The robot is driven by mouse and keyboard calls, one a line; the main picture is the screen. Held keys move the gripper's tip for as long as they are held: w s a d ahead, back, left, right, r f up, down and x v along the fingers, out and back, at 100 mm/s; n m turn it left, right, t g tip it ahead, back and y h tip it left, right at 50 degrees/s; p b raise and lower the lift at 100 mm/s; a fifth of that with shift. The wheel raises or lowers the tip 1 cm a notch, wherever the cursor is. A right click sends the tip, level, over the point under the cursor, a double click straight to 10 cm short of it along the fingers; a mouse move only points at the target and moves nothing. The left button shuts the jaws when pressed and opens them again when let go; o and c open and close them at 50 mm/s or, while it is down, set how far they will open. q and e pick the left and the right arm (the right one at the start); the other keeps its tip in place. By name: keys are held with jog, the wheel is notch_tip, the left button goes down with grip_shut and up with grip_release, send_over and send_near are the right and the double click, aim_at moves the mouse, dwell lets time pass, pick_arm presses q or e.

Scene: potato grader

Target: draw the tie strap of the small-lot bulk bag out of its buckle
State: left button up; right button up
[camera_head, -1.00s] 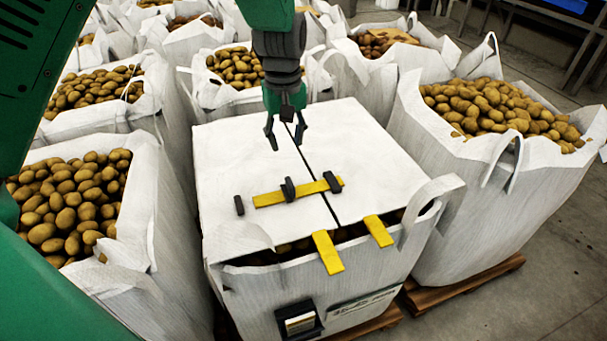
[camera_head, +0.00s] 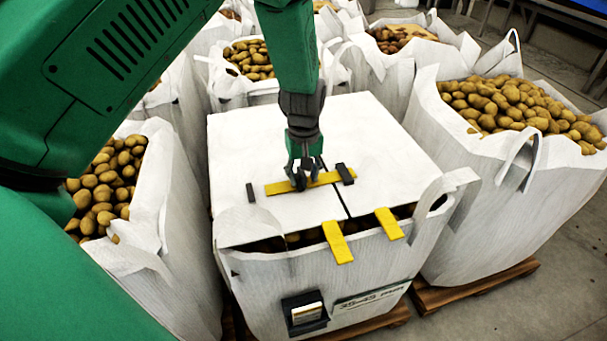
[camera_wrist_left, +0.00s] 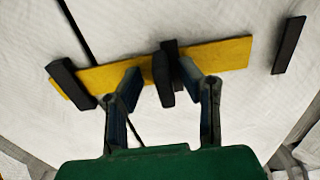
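The small-lot bulk bag (camera_head: 262,262) is white with a flat closed top. Its yellow tie strap (camera_head: 325,179) lies across the top and shows in the left wrist view (camera_wrist_left: 222,55). A dark buckle-like piece (camera_head: 345,173) sits at the strap's right end. Another upright dark piece (camera_wrist_left: 164,78) stands at mid-strap, mostly hidden by my gripper in the head view. A separate dark bar (camera_head: 251,192) lies off the strap's left end. My left gripper (camera_head: 300,183) is open, pointing down, its fingers either side of the mid-strap piece; contact is unclear. My right gripper is out of view.
Two yellow strips (camera_head: 338,242) (camera_head: 389,224) hang over the bag's front edge. A loop handle (camera_head: 446,190) rises at its front right corner. Open potato bags (camera_head: 450,175) stand close on both sides and behind. Concrete floor (camera_head: 555,260) is clear at the right.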

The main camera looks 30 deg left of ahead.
aim_at(272, 188)
pick_arm(q)
jog(key=shift+r, duration=0.1)
jog(key=shift+c, duration=1.2)
grip_shut()
jog(key=shift+a, duration=0.3)
jog(key=s+a+p, duration=0.1)
jog(key=s+a, duration=0.1)
jog(key=s+a+p, duration=0.2)
jog(key=s, duration=0.1)
jog(key=shift+a+r, duration=0.15)
jog(key=shift+a, duration=0.05)
jog(key=shift+s+a, duration=0.25)
jog(key=shift+d, duration=0.1)
